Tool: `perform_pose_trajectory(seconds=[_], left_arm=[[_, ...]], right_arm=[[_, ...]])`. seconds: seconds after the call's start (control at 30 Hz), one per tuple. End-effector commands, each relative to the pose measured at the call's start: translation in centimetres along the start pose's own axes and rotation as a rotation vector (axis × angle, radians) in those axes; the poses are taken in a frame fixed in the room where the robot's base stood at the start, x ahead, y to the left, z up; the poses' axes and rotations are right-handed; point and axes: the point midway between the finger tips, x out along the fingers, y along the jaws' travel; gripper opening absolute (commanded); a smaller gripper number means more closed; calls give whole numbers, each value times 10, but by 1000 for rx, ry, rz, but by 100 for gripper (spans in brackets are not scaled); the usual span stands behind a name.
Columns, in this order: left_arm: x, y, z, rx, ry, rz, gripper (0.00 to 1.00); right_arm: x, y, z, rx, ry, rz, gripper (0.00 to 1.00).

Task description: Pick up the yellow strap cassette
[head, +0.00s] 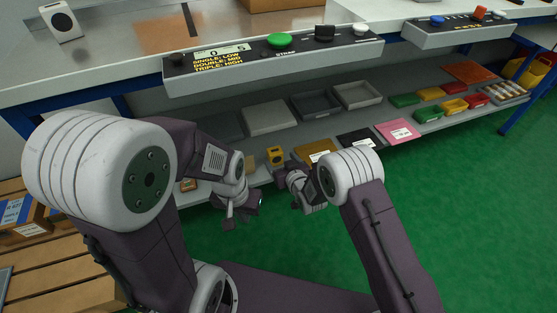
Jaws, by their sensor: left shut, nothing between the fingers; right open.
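A small yellow block with a dark round spot, which looks like the yellow strap cassette (275,156), stands on the lower shelf (300,130) near its front edge. My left gripper (229,222) is below and left of it in the picture, shut and empty, apart from it. My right gripper (314,208) is below and right of the cassette, open and empty. No gripper touches the cassette. The small size hides its finer detail.
A control panel (270,68) with a green button fronts the worktop above the shelf. A white block (60,22) with a dark spot stands on the worktop. Grey trays (357,95), a pink sheet (397,132) and several coloured bins share the shelf. Green floor is clear at right.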

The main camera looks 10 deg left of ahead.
Motion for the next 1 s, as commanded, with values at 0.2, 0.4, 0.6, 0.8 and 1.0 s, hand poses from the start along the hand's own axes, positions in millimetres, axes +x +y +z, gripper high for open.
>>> perform_pose_trajectory(seconds=[0.2, 0.4, 0.6, 0.8, 1.0], left_arm=[[22, 0, 2, 0, -1, 0, 0], [38, -1, 4, 0, 0, 0, 0], [66, -1, 7, 0, -1, 0, 0], [66, -1, 7, 0, -1, 0, 0], [66, -1, 7, 0, -1, 0, 0]], right_arm=[[30, 1, 4, 1, -1, 1, 76], [45, 2, 7, 1, 0, 1, 76], [77, 4, 6, 0, 0, 1, 76], [82, 4, 1, 0, -4, 1, 76], [82, 4, 1, 0, -4, 1, 51]])
